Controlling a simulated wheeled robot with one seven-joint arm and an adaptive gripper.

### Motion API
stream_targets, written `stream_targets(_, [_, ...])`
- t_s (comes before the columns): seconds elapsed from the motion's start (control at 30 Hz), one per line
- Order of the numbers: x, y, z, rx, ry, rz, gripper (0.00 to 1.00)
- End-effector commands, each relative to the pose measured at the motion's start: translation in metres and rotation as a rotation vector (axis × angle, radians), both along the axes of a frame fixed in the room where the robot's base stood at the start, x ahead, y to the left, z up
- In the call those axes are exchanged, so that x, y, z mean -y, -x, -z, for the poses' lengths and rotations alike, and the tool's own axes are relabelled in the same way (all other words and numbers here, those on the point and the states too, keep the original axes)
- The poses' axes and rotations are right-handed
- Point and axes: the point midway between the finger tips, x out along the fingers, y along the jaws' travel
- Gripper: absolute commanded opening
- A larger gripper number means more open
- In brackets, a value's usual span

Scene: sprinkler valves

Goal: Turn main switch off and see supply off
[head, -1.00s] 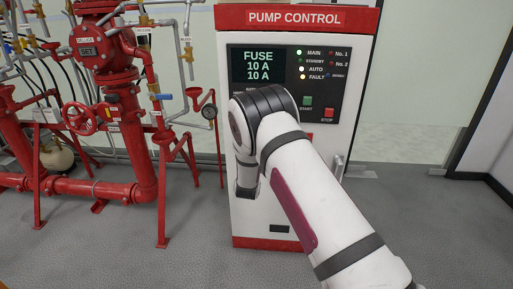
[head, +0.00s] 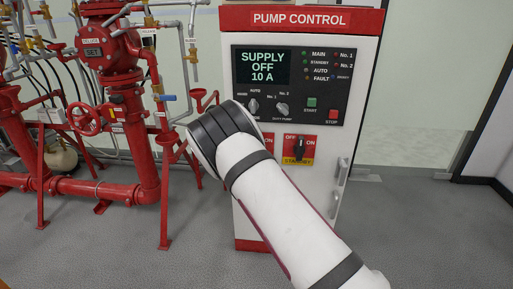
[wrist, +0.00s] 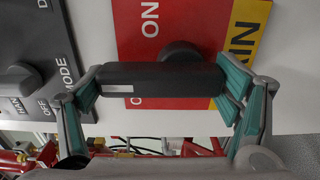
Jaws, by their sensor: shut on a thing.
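The main switch's red and yellow plate (wrist: 180,30) fills the middle of the wrist view, with "ON" and part of "MAIN" readable sideways. Its black handle (wrist: 160,80) lies across the wrist picture between the two teal fingers of my gripper (wrist: 165,88). The gripper is shut on the handle, one finger at each end. In the head view my arm hides the gripper and most of this switch; only a red edge of its plate (head: 268,140) shows. The display (head: 263,67) on the white pump control cabinet (head: 352,110) reads "SUPPLY OFF 10 A".
A standby switch (head: 300,148) on a red and yellow plate sits right of my arm. Two selector knobs (head: 282,109) are above it, beside start (head: 312,102) and stop (head: 332,115) buttons. Red valve piping (head: 115,60) stands at left. Floor right of the cabinet is clear.

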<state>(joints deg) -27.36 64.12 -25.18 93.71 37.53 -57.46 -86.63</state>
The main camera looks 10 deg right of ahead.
Motion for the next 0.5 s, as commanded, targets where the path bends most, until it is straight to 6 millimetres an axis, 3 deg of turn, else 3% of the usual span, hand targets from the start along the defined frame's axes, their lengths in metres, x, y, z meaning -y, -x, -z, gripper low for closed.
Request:
stream_targets(0.33, [0.0015, 0.0, -0.0005, -0.001, 0.007, 0.002, 0.33])
stream_targets(0.37, [0.0015, 0.0, -0.0004, -0.001, 0.007, 0.002, 0.9])
stream_targets(0.4, [0.0015, 0.0, -0.0004, -0.001, 0.007, 0.002, 0.99])
stream_targets(0.5, [0.0011, 0.0001, -0.0002, -0.001, 0.006, 0.001, 1.0])
